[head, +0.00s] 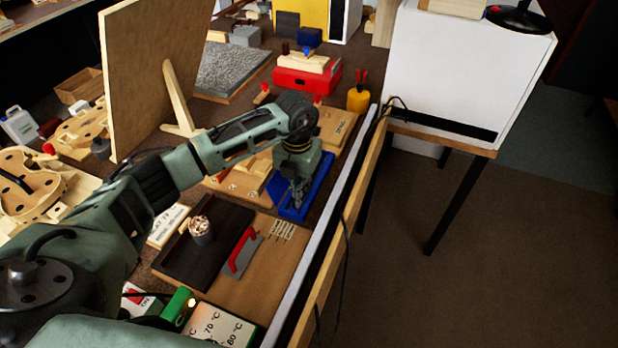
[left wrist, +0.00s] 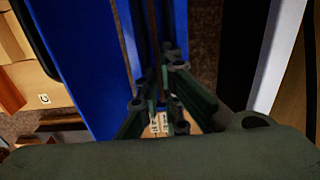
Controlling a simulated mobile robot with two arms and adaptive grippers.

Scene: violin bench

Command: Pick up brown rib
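My left gripper (head: 297,201) points down over a blue tray (head: 318,196) on the bench. In the left wrist view its fingertips (left wrist: 172,60) are close together above the blue tray (left wrist: 80,50). A thin brown strip (left wrist: 127,40), possibly the brown rib, shows between the blue walls, just beyond the fingers. I cannot tell whether the fingers touch or hold it. In the head view the gripper hides the middle of the tray, and no rib can be made out. My right gripper is not in view.
A dark tray (head: 190,262) and a red-handled trowel (head: 241,254) lie nearer me. Wooden blocks (head: 240,178) sit left of the blue tray. The bench's pale edge rail (head: 325,225) runs close on the right. A tall wooden panel (head: 150,70) stands at the back left.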

